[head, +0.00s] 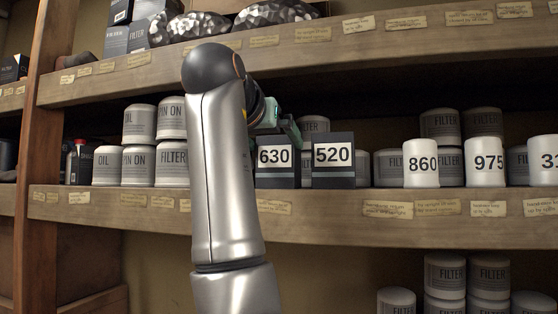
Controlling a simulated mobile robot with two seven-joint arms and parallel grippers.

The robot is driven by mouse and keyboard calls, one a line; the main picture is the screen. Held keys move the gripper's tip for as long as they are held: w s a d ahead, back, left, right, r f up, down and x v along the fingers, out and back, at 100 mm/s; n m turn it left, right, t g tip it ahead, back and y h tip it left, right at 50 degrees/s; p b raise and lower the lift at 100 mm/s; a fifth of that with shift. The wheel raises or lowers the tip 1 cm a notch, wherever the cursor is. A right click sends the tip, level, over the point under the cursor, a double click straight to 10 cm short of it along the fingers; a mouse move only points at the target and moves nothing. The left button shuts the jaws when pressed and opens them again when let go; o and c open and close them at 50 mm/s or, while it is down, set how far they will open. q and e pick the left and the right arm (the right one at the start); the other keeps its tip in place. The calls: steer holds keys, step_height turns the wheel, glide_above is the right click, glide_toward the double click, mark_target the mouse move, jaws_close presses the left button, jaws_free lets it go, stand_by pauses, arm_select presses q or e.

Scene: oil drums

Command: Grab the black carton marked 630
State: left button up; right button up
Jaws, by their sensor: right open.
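The black carton marked 630 (275,172) stands upright on the middle shelf, its white label facing me. Its left edge is close beside my right forearm in the picture. A black carton marked 520 (333,172) stands just to its right. My right gripper (292,130) shows partly, above and behind the top of the 630 carton in the picture. It is open and holds nothing that I can see. The wrist and part of the gripper are hidden behind my arm. I cannot tell whether a finger touches the carton. My left gripper is not in view.
White canisters marked 860 (421,164) and 975 (485,163) stand farther right on the middle shelf (330,230). Grey filter cans (140,162) stand to the left and behind. The upper shelf (400,35) runs above my gripper. A wooden post (42,130) stands at left.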

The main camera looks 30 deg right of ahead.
steer(key=x, duration=0.2)
steer(key=shift+w+d+f, duration=0.1)
steer(key=shift+w+d, duration=0.15)
steer(key=shift+d, duration=0.05)
steer(key=c, duration=1.3)
steer(key=shift+s, duration=0.1)
